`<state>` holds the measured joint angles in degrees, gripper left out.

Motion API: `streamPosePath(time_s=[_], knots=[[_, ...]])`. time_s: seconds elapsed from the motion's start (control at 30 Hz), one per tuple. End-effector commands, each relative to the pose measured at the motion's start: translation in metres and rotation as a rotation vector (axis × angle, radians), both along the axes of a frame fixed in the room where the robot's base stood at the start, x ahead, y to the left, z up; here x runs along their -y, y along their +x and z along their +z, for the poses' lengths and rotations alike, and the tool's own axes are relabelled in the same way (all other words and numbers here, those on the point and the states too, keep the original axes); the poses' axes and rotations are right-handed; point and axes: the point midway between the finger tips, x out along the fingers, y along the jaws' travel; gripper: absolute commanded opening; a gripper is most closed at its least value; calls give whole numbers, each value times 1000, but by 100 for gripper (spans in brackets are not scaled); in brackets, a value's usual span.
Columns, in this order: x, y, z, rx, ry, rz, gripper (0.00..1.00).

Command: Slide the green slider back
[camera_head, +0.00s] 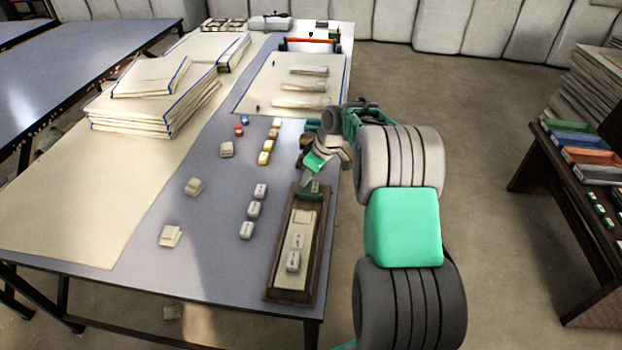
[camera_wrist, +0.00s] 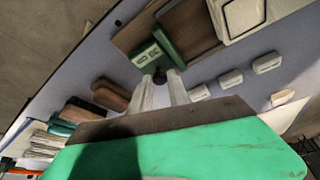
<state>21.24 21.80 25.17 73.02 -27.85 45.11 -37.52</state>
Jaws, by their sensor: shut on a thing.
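The green slider (camera_head: 308,194) sits at the far end of a brown wooden tray (camera_head: 271,270) near the table's right edge. In the wrist view the green slider (camera_wrist: 147,56) lies across the tray's end and carries a pale-marked plate. My gripper (camera_head: 310,179) comes down on it from the far side. In the wrist view my gripper (camera_wrist: 163,82) has its two pale fingers at the slider's near edge, around a small dark part of it. My gripper is shut on the slider. The exact contact is partly hidden by the fingers.
White tiles (camera_head: 293,261) lie inside the tray. Loose white tiles (camera_head: 253,209) stand left of it, with yellow-sided blocks (camera_head: 265,158) farther back. The table surface between the loose tiles is clear.

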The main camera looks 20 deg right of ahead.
Motion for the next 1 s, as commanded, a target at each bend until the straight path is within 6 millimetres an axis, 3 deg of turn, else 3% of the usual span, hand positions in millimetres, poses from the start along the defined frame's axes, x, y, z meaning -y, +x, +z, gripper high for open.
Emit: streamPosePath(time_s=[0.3,0.33,0.57,0.87,1.0], knots=[[10,2,1,12,-2,-15,0],[10,2,1,12,-1,-16,23],[11,1,1,10,-2,-16,42],[10,0,3,8,0,-14,43],[16,-6,24,12,-2,-14,43]])
